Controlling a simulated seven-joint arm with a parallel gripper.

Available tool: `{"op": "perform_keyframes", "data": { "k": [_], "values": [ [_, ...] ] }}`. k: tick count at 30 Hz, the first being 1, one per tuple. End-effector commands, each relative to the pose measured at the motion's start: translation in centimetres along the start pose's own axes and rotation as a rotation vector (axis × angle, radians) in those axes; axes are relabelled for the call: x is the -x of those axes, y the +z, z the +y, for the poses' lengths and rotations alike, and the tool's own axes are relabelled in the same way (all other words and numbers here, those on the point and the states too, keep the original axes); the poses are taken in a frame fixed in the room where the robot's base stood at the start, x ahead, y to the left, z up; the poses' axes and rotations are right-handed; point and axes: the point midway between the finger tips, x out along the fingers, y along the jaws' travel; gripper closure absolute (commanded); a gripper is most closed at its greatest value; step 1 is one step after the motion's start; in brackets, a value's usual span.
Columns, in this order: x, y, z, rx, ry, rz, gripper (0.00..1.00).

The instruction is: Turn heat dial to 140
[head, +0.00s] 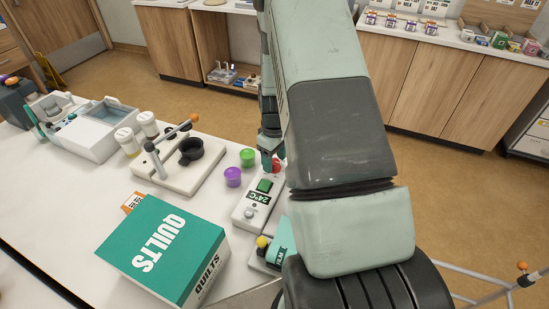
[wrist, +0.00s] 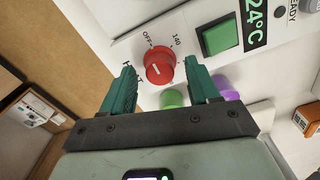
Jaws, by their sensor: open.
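The red heat dial (wrist: 158,64) sits on a white control panel (wrist: 195,25) in the wrist view. A short white mark shows on its face; I cannot tell for certain which label it lines up with. "OFF" and "140" are printed around the dial, and another label is partly hidden by the left finger. My gripper (wrist: 163,88) is open, with one teal finger on each side of the dial; I see no clear contact. In the head view the dial (head: 277,165) shows at the far end of the panel, and my gripper (head: 271,147) is beside it, partly hidden by my arm.
A green button (head: 264,185) and a "24°C" display are on the same panel. Green (head: 247,157) and purple (head: 232,177) round items stand to its left. A book labelled QUILTS (head: 165,250) and a lever device (head: 172,170) lie farther left on the white table.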

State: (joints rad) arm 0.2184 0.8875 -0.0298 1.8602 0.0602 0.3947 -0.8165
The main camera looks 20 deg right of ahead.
Motion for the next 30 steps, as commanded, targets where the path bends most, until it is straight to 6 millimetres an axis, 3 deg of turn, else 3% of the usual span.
{"op": "perform_keyframes", "data": {
  "k": [8, 20, 30],
  "values": [
    [-0.19, -0.01, 0.02, 0.000, 0.000, 0.000, 0.40],
    [-0.16, 0.00, 0.02, -0.001, 0.000, 0.000, 0.96],
    [-0.16, -0.01, 0.00, -0.059, 0.000, 0.000, 0.96]
  ]
}}
